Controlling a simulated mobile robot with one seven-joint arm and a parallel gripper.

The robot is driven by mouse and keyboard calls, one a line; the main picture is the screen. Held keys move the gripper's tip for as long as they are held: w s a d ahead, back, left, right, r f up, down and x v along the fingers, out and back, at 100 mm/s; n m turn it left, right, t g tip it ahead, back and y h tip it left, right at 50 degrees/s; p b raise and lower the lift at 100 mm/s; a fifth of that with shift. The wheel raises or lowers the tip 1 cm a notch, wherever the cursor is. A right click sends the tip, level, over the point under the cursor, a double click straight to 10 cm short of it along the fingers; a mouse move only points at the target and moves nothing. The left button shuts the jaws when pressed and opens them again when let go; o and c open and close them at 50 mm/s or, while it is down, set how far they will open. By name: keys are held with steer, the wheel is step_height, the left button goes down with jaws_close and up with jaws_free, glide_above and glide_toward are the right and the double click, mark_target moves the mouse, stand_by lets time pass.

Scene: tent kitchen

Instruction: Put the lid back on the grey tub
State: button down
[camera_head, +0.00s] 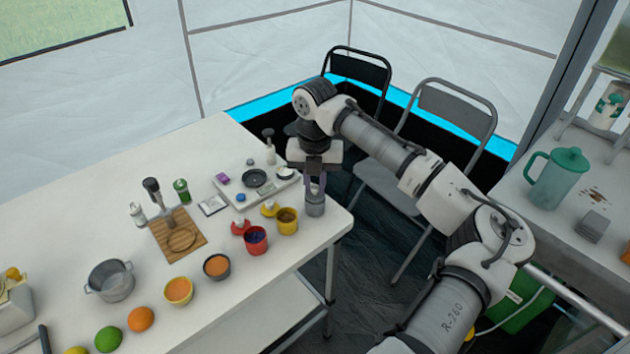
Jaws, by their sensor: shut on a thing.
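The grey tub (315,209) stands upright near the right end of the white table, last in a row of small tubs. My gripper (315,188) points straight down right over it. Its fingers are shut on a small grey thing that looks like the lid, mostly hidden by the fingers. The held lid is at the tub's top; I cannot tell whether it rests on the rim or is slightly above it. The tub's opening is not visible.
A yellow tub (288,226) and a red tub (256,246) stand open close left of the grey tub. A yellow lid (269,209) and a red lid (240,228) lie behind them. A tray (236,200) with small items is behind. The table's right edge is close.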

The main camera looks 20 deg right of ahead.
stand_by(0.9)
steer(key=c, duration=1.2)
jaws_free()
steer(key=shift+c, duration=0.2)
steer(key=shift+o, duration=0.5)
steer(key=o, duration=0.4)
steer(key=shift+r+p, duration=0.15)
steer(key=shift+p, duration=0.25)
steer(key=shift+r+p, duration=2.9)
steer(key=shift+r, duration=0.5)
